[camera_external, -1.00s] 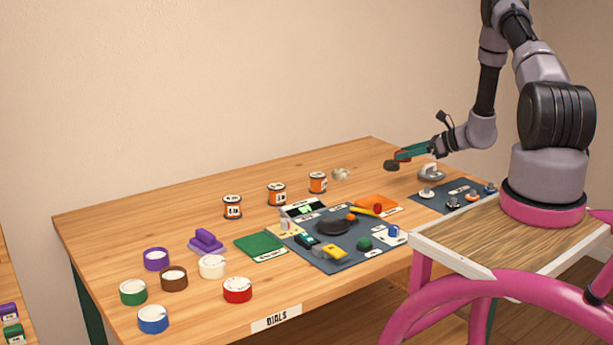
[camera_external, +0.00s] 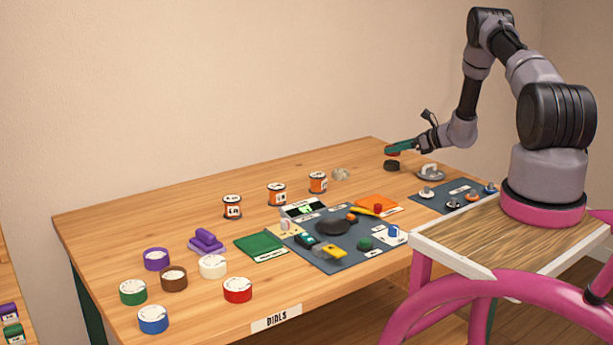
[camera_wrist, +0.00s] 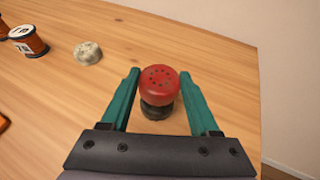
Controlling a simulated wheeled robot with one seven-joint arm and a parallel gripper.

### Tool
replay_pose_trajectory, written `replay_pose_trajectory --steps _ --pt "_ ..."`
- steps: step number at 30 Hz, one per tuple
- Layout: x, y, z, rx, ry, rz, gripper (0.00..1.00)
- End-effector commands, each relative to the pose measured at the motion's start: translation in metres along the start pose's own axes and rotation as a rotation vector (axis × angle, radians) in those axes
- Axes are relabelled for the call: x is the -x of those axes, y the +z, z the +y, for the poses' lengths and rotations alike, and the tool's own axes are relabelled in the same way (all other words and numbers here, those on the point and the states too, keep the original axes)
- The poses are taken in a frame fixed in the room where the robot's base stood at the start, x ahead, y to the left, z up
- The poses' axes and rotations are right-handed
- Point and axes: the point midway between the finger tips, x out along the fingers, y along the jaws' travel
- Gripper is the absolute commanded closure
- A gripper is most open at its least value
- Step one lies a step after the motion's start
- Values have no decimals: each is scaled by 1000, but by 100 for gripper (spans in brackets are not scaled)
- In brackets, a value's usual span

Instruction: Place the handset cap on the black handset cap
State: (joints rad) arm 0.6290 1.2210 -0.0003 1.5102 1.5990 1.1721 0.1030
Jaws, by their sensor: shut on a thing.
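My gripper (camera_wrist: 160,75) has teal fingers and is shut on a red handset cap (camera_wrist: 159,87), round with small dark holes in its upper face. The black handset cap (camera_wrist: 156,111) shows just below the red one in the wrist view, partly hidden by it. In the external view my gripper (camera_external: 398,149) is at the back right of the table, with the red cap (camera_external: 392,153) right above the black cap (camera_external: 392,166). I cannot tell whether the two caps touch.
A grey tape-dispenser-like thing (camera_external: 430,171) stands just right of the black cap. A pale stone-like lump (camera_external: 341,174) and orange labelled spools (camera_external: 318,182) are to the left. The table's edge (camera_wrist: 259,110) is close on the right in the wrist view.

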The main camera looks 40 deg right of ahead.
Motion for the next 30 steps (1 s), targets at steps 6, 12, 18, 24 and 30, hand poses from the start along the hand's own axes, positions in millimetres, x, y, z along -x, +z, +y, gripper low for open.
replay_pose_trajectory --steps 6,12,18,24,30 --pt "-9 -23 0 0 0 0 91" --pt "-9 -22 0 0 0 1 91" --pt "-10 -24 0 0 0 1 8" --pt "-10 -24 0 0 0 1 8" --pt "-3 -22 0 -1 -1 2 8"
